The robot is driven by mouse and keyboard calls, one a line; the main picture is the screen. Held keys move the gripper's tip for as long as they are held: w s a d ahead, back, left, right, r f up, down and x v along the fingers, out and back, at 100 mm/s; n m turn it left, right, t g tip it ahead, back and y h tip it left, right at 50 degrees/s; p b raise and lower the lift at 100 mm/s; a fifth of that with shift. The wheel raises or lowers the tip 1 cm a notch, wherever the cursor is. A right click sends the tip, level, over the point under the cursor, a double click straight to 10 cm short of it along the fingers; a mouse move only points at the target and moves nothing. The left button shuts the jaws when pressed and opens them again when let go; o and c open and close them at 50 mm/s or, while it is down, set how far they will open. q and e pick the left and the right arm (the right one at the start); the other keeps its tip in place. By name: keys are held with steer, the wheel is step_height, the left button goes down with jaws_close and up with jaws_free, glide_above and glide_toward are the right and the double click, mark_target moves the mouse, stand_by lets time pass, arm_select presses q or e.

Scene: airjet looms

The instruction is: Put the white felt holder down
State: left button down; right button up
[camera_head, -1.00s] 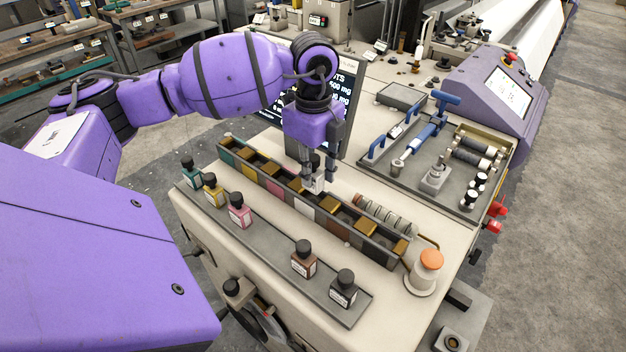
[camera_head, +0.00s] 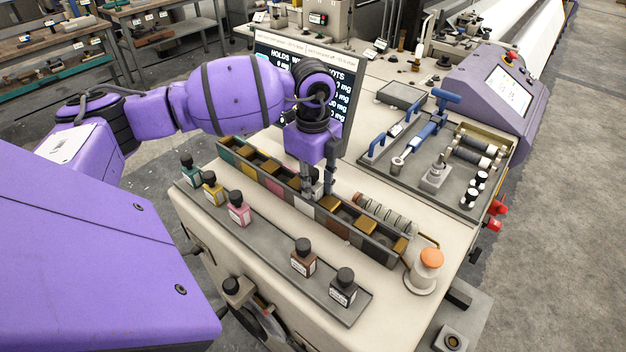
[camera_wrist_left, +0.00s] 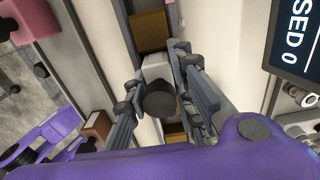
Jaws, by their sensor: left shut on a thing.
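The white felt holder (camera_wrist_left: 157,66) is a small pale bottle-like piece with a dark round cap (camera_wrist_left: 160,98). My left gripper (camera_wrist_left: 160,96) is shut on it, one finger on each side. In the head view, my left gripper (camera_head: 317,190) points straight down over the middle of a long compartment rack (camera_head: 376,246), and the holder is mostly hidden between the fingers. The holder is upright and low, at a middle compartment. I cannot tell whether it touches the compartment floor. My right gripper is not in view.
Several capped bottles, including a pink one (camera_head: 238,212) and a brown one (camera_head: 303,262), stand on a grey strip in front of the rack. Metal rings (camera_head: 378,212) lie behind it. An orange-topped button (camera_head: 430,260) is at its right end. A screen (camera_head: 275,68) stands behind my arm.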

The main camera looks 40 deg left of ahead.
arm_select(q)
steer(key=c, duration=1.5)
jaws_free()
step_height(320, 180, up, 13)
steer(key=shift+r, duration=0.1)
